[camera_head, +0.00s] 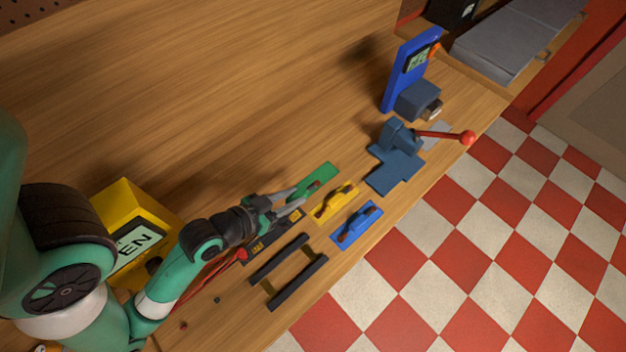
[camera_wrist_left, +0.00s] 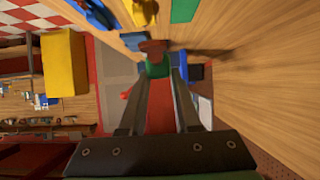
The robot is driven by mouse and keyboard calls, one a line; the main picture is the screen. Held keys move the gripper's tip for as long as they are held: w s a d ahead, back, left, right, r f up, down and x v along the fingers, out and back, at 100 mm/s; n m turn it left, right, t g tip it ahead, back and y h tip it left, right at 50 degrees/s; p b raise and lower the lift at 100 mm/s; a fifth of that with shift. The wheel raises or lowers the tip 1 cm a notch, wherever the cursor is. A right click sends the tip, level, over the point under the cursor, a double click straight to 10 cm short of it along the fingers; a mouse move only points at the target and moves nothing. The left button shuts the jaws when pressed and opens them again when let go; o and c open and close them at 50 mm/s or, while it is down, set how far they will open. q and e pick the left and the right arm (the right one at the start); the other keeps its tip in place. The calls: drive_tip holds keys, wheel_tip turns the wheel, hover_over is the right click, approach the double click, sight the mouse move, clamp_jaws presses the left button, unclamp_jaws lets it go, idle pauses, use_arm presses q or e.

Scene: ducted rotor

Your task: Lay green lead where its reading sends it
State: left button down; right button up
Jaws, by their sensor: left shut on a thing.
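My left gripper (camera_head: 308,197) is shut on a small green piece with a reddish-brown part, which I take to be the green lead; it shows best in the left wrist view (camera_wrist_left: 157,69), between the fingertips (camera_wrist_left: 158,78). In the head view the fingers hold it beside the green plate (camera_head: 318,174), and they partly hide it. I cannot tell whether it touches the plate. A yellow meter (camera_head: 152,222) has a partly hidden display. My right gripper is not in view.
A black strip with yellow labels (camera_head: 272,239) and a dark two-bar rack (camera_head: 290,270) lie near the bench front. A blue press (camera_head: 397,160) with a red-knobbed lever and a blue display stand (camera_head: 408,72) are farther right. The bench back is clear.

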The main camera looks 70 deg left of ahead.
use_arm(q)
drive_tip(key=w+a+f, duration=0.3)
drive_tip(key=w+a, duration=0.2)
drive_tip(key=a, duration=0.1)
drive_tip(key=b, duration=0.1)
hover_over(311, 179)
drive_tip(key=s+d, duration=0.1)
drive_tip(key=d, duration=0.1)
wheel_tip(311, 179, down, 6)
drive_tip(key=shift+r, duration=0.1)
drive_tip(key=shift+w+a+f, duration=0.1)
drive_tip(key=shift+w+f, duration=0.1)
drive_tip(key=shift+f, duration=1.6)
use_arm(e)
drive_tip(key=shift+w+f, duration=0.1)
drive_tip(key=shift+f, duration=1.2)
use_arm(q)
drive_tip(key=shift+f+b, duration=0.2)
drive_tip(key=shift+b, duration=0.2)
drive_tip(key=c, duration=0.6)
unclamp_jaws()
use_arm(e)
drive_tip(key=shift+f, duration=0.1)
